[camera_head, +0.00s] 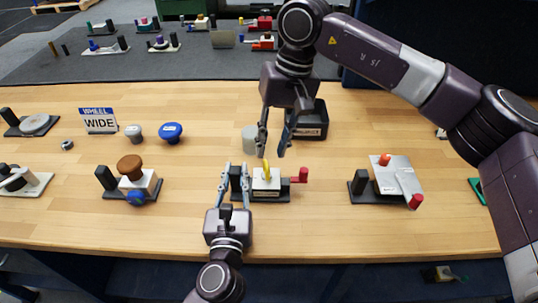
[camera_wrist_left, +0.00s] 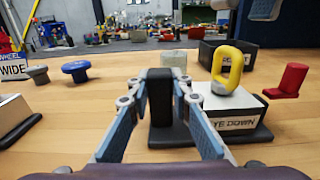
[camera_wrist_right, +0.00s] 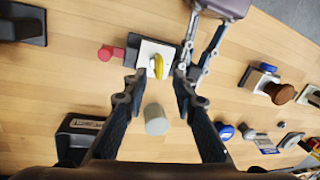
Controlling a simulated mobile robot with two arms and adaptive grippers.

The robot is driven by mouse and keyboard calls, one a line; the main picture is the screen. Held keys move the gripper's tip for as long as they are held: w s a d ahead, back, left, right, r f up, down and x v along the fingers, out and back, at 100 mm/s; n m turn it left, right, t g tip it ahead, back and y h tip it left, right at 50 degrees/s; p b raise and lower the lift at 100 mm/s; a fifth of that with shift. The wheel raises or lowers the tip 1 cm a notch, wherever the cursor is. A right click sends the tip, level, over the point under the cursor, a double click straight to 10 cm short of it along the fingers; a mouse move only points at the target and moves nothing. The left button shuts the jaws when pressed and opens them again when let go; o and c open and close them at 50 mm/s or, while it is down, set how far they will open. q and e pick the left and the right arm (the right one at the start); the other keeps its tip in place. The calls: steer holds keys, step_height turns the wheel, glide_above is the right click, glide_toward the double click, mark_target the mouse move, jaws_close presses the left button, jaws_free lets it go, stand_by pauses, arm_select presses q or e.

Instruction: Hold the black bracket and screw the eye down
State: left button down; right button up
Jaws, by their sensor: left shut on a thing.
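The black bracket (camera_wrist_left: 160,97) stands upright at the left end of a black base. My left gripper (camera_head: 236,176) is shut on the bracket, one finger on each side, as the left wrist view shows. On the same base sits a white block labelled "EYE DOWN" (camera_wrist_left: 234,122). The yellow eye (camera_wrist_left: 228,68) stands on top of the block; it also shows in the head view (camera_head: 266,170). My right gripper (camera_head: 274,143) is open and empty, pointing down above and behind the eye.
A grey cylinder (camera_head: 250,139) and a black bin (camera_head: 312,121) stand behind the fixture. A wheel fixture (camera_head: 138,180) is to the left, with a "WHEEL WIDE" sign (camera_head: 98,120) and loose knobs behind. A metal-plate fixture (camera_head: 396,178) is to the right.

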mark_target(267, 164)
steer(key=shift+s+a+f, duration=0.1)
steer(key=shift+a+f, duration=0.1)
steer(key=shift+f, duration=0.7)
steer(key=shift+a+f, duration=0.2)
steer(key=shift+f, duration=0.65)
jaws_close()
